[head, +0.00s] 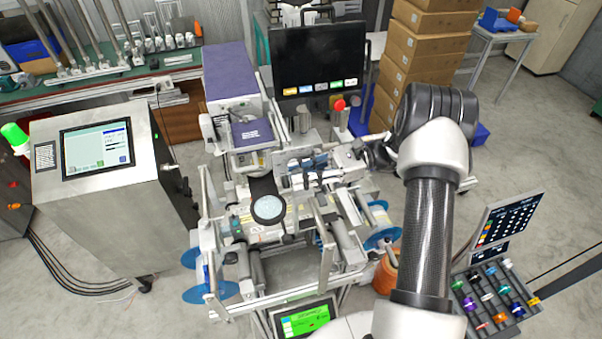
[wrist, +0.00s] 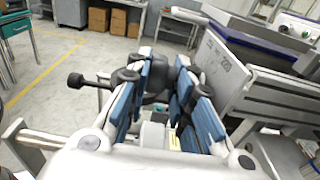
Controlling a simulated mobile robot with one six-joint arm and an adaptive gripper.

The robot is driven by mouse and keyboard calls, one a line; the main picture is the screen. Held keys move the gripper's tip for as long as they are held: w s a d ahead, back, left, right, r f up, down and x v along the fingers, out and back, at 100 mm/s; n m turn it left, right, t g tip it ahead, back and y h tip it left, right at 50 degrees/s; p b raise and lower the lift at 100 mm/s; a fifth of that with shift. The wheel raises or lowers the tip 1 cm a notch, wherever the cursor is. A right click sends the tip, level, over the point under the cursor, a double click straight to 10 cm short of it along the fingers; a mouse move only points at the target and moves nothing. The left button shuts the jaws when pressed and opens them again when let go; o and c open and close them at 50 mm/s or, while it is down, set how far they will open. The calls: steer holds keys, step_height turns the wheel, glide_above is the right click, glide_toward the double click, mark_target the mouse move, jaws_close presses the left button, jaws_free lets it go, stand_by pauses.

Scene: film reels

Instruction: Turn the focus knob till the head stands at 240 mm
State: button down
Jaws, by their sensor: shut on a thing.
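My gripper (head: 308,165) reaches in from the right over the middle of the machine, below the dark monitor. In the wrist view its blue-padded fingers (wrist: 165,90) are closed on a black knob (wrist: 158,77) between them. Most of the knob is hidden by the fingers, and its turn angle cannot be read. A pale plate (wrist: 222,72) with dark markings stands just right of the fingers; one looks like 220, but it is blurred. The head's pointer cannot be made out. A round lens-like disc (head: 268,208) sits lower on the machine.
A second black knob on a stem (wrist: 76,80) sticks out left of the fingers. A dark monitor (head: 318,58) stands behind the machine. A grey console with a screen (head: 97,148) is at left. Blue reels (head: 383,238) flank the machine.

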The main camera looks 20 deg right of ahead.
steer(key=shift+s+f, duration=0.2)
steer(key=c, duration=1.8)
jaws_free()
steer(key=shift+d, duration=0.1)
steer(key=shift+o, duration=1.1)
steer(key=shift+s+r, duration=0.1)
steer(key=shift+r, duration=0.05)
steer(key=d, duration=1.2)
steer(key=shift+r, duration=0.4)
